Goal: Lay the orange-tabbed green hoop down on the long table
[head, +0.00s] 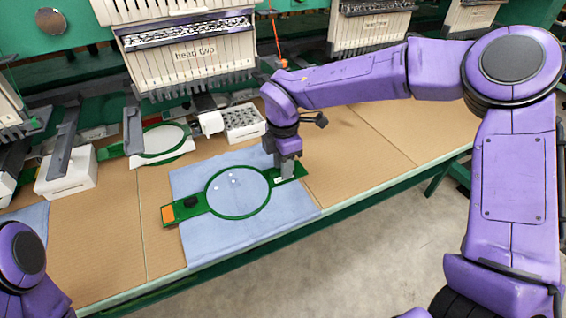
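The green hoop (239,216) has a round ring, a flat arm on each side and an orange tab (168,214) at its left end. It lies flat over a light blue cloth (215,248) on the long table (342,178); its left end reaches past the cloth's edge. I cannot tell whether the hoop touches the cloth or is just above it. My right gripper (286,172) points down at the hoop's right arm, its fingers around that arm and seemingly shut on it. The rear finger is mostly hidden. My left gripper is out of view.
Embroidery machine heads, one marked "head two" (193,54), stand along the back. A second green hoop (160,142) is at a machine arm. A white tray of small parts (243,122) sits behind the cloth. The table is bare to the right.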

